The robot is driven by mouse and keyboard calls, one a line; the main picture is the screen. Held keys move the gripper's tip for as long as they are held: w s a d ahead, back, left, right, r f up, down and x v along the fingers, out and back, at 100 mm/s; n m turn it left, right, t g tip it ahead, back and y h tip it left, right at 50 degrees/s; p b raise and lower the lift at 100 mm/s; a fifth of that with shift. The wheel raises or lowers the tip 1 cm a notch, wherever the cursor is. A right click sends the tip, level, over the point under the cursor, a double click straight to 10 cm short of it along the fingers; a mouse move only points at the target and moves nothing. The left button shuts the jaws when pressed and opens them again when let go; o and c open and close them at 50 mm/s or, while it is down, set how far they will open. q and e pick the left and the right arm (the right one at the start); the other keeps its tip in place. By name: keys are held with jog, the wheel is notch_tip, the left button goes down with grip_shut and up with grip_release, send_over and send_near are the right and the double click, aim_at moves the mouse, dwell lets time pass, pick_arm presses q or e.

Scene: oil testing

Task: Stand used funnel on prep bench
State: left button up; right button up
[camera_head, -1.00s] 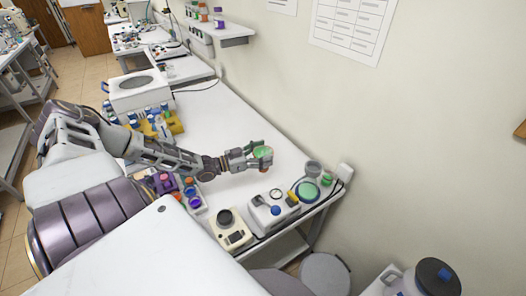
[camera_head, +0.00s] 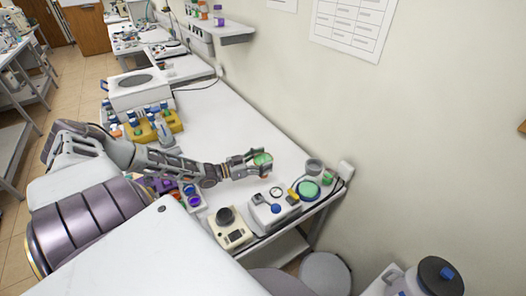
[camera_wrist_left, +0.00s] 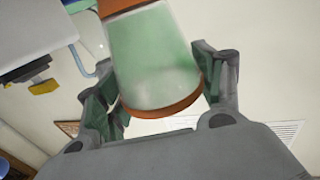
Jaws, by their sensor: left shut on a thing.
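My left gripper (camera_head: 256,162) is shut on the funnel (camera_head: 263,159), a green piece, over the right part of the white prep bench (camera_head: 225,118). In the left wrist view the funnel (camera_wrist_left: 152,58) shows as a translucent green body with orange-brown rims, tilted between the two fingers of the gripper (camera_wrist_left: 160,85). The head view does not clearly show whether the funnel touches the bench top. My right gripper does not show.
A white device (camera_head: 273,207) and a cream instrument (camera_head: 229,228) stand at the bench's near edge. A green round dish (camera_head: 308,190) and grey cup (camera_head: 314,167) are to the right. A yellow rack (camera_head: 165,127) stands left. The bench behind the gripper is clear.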

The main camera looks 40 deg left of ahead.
pick_arm(q)
jog(key=shift+f+b, duration=0.3)
jog(key=shift+f, duration=1.5)
jog(key=shift+f, duration=0.15)
jog(key=o, duration=1)
jog(key=shift+o, duration=0.2)
jog(key=shift+s, duration=0.1)
jog(key=shift+p+v, duration=0.6)
jog(key=shift+v, duration=5.35)
